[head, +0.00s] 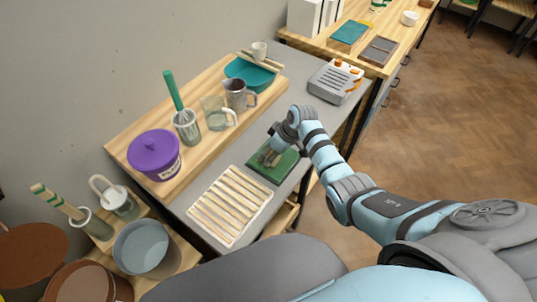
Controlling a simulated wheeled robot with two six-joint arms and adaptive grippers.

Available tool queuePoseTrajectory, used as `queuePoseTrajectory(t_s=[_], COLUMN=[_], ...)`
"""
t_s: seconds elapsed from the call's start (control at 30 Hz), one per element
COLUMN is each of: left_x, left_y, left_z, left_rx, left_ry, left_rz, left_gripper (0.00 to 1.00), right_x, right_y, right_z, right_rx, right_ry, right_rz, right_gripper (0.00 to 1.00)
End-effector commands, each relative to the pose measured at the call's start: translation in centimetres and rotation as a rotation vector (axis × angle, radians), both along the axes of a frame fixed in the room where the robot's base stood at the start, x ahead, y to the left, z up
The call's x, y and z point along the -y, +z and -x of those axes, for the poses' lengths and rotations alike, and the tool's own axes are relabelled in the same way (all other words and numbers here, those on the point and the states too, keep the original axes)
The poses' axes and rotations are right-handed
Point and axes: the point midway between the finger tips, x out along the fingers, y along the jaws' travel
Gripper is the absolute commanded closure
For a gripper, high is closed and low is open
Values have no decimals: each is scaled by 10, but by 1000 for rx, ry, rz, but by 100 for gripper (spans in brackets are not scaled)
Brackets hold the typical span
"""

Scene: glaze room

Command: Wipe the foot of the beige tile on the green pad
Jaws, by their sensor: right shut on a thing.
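The green pad (286,170) lies on the grey worktop, between the slatted rack and my right forearm. My right gripper (268,156) points down over the pad's left part. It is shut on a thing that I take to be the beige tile. The tile itself is too small and too hidden by the fingers to make out, and I cannot tell whether it touches the pad. My left gripper is not in view.
A slatted wooden rack (231,203) lies left of the pad. A wooden board behind bears a purple lidded tub (154,153), a whisk pot (186,127), jugs (236,95) and a teal basin (249,73). A grey device (335,82) stands beyond my right arm.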

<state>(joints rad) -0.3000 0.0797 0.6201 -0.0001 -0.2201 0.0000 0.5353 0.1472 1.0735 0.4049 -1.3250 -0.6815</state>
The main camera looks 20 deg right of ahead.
Motion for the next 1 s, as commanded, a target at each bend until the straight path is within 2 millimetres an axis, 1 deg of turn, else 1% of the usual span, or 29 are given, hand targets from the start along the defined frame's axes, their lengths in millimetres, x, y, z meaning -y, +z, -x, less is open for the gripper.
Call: queuePoseTrajectory(t_s=[0.03, 0.1, 0.43, 0.77, 1.0], left_x=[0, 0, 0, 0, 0], left_y=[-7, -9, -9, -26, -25], left_z=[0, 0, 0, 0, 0], left_rx=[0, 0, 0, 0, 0], left_ry=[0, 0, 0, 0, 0], left_rz=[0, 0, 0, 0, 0], left_gripper=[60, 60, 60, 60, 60], right_x=[5, 9, 13, 31, 33], right_y=[-4, -5, -3, -4, -2], right_z=[-2, -4, -5, -16, -18], right_rx=[0, 0, -3, -3, -3], right_ry=[-2, -2, -2, -2, -1], right_rz=[3, 2, 3, 3, 3], right_gripper=[89, 89, 89, 89, 89])
